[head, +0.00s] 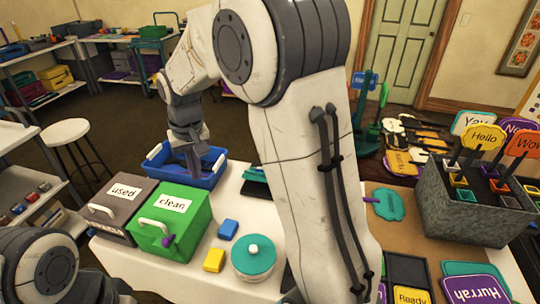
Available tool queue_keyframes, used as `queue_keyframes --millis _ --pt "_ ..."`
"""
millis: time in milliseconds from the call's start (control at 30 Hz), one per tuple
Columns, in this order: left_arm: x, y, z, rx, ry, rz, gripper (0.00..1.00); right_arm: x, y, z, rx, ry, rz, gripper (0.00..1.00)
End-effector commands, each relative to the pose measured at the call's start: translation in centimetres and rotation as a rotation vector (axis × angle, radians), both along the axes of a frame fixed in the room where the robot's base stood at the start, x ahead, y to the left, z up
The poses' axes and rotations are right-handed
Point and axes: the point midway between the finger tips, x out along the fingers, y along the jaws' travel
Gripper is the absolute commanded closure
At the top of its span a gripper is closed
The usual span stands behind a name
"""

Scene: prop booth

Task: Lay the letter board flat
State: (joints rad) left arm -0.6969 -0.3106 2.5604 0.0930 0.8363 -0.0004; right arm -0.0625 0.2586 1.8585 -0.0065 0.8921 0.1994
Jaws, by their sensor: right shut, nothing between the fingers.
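I cannot pick out the letter board for certain. A dark flat piece (256,173) with a teal edge shows beside my right arm, which hides much of the table's middle. A black-framed panel (408,268) lies at the front right, partly out of view. My right gripper (193,168) is shut and empty, pointing down over the blue bin (207,179) at the table's back left. My left arm shows only at the lower left corner, and its gripper is out of view.
A grey box marked "used" (104,218) and a green box marked "clean" (186,233) stand at the left. A blue block (228,229), a yellow block (214,260) and a round teal pot (253,262) are nearby. A grey sign holder (465,215) stands right.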

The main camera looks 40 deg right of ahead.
Motion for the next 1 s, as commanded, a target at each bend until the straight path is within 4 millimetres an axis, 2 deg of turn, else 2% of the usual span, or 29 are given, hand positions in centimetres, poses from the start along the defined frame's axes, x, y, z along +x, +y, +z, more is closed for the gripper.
queue_keyframes --millis 33,67,100,200,300,400,500,667,1000 --pt "0.0 0.0 0.0 0.0 0.0 0.0 0.5 3.4 -5.1 -0.9 -0.008 -0.006 -0.135 1.0" --pt "0.0 0.0 0.0 0.0 0.0 0.0 0.5 4.9 -7.8 -1.3 -0.014 -0.014 -0.202 1.0" --pt "0.0 0.0 0.0 0.0 0.0 0.0 0.5 6.4 -11.5 -1.9 -0.021 -0.023 -0.287 1.0" --pt "0.0 0.0 0.1 0.0 0.0 0.0 0.5 8.6 -20.1 -3.5 -0.039 -0.04 -0.47 1.0" --pt "0.0 0.0 0.1 0.0 0.0 0.0 0.5 9.0 -26.6 -4.9 -0.052 -0.055 -0.604 1.0" --pt "0.0 0.0 0.1 0.0 0.0 0.0 0.5 8.8 -30.7 -5.8 -0.063 -0.064 -0.684 1.0" --pt "0.0 0.0 0.2 0.0 0.0 0.0 0.5 8.7 -32.5 -6.4 -0.067 -0.066 -0.719 1.0" --pt "0.0 0.0 0.5 0.0 0.0 0.0 0.5 8.9 -33.0 -8.1 -0.068 -0.065 -0.724 1.0" --pt "0.0 0.0 2.0 0.0 0.0 0.0 0.5 9.9 -34.0 -15.0 -0.067 -0.065 -0.721 1.0"
